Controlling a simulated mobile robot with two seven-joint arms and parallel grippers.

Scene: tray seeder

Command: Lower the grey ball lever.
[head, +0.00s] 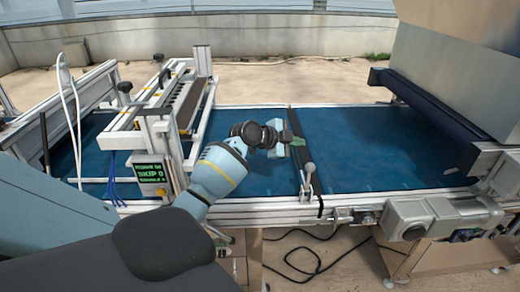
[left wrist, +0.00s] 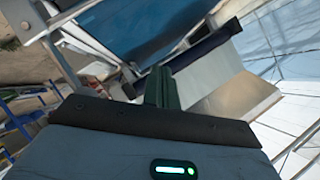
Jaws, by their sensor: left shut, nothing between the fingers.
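The grey ball lever (head: 307,184) stands nearly upright on the front rail of the conveyor, its pale ball at the top. It is beside the dark strip that crosses the blue belt. My left gripper (head: 298,141) is shut and empty, a little above and left of the ball in the head view, with a visible gap between them. Its dark green fingers are together in the left wrist view (left wrist: 161,88). The lever cannot be made out in the left wrist view. My right gripper is not in view.
The blue belt (head: 375,150) is bare to the right. A seeder frame with a small display box (head: 151,172) stands to the left. A grey motor unit (head: 442,215) is at the front right. A dark roller and hopper (head: 430,105) stand at the right end.

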